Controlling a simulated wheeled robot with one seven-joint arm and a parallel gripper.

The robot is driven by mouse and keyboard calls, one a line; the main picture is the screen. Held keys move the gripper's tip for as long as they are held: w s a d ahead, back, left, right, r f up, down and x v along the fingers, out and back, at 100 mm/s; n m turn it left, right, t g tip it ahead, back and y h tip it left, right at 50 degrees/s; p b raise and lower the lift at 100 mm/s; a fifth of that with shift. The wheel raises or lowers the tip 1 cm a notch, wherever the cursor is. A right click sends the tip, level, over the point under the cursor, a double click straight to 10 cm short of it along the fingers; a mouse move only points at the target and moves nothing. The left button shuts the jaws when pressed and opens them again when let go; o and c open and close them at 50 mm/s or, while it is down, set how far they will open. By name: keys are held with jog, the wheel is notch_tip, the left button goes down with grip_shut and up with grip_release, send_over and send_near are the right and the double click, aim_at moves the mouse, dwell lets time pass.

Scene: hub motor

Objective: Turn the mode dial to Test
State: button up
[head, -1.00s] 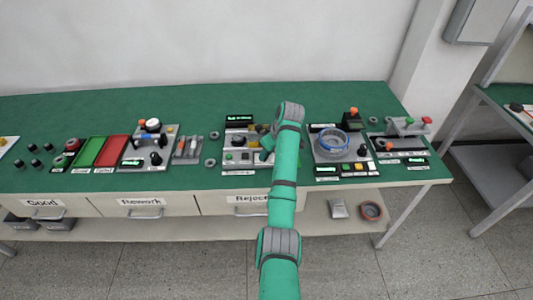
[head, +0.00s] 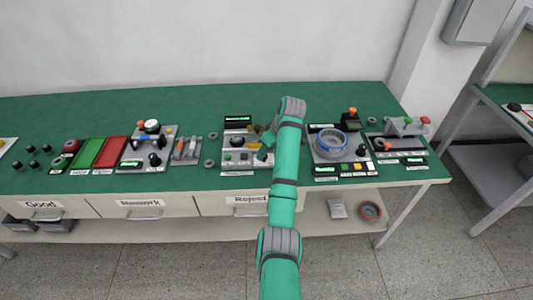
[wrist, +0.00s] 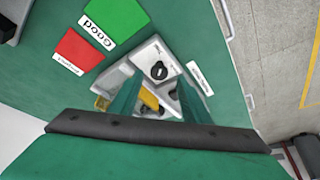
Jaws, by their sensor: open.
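In the wrist view a round black knob (wrist: 158,70) with a pale mark stands on a grey-white panel (wrist: 172,66); it looks like a dial, but its lettering is unreadable. My gripper (wrist: 157,92) shows as two teal fingers spread apart, pointing toward this panel with nothing held. Yellow and black parts show between the fingers; the knob lies beyond them, and I see no contact. In the head view my arm covers most of the gripper, beside the middle panel (head: 238,146). I cannot tell there which knob is the mode dial.
A green tray (head: 87,151) and a red tray (head: 111,151) lie left on the green bench (head: 60,110). A lever unit (head: 187,148) stands left of the middle panel. A panel with a blue-grey ring (head: 331,145) is close to my arm's right. The bench's back strip is clear.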

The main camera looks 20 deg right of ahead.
jog(key=v, duration=0.8)
jog(key=shift+s+d, duration=0.15)
jog(key=shift+d, duration=0.2)
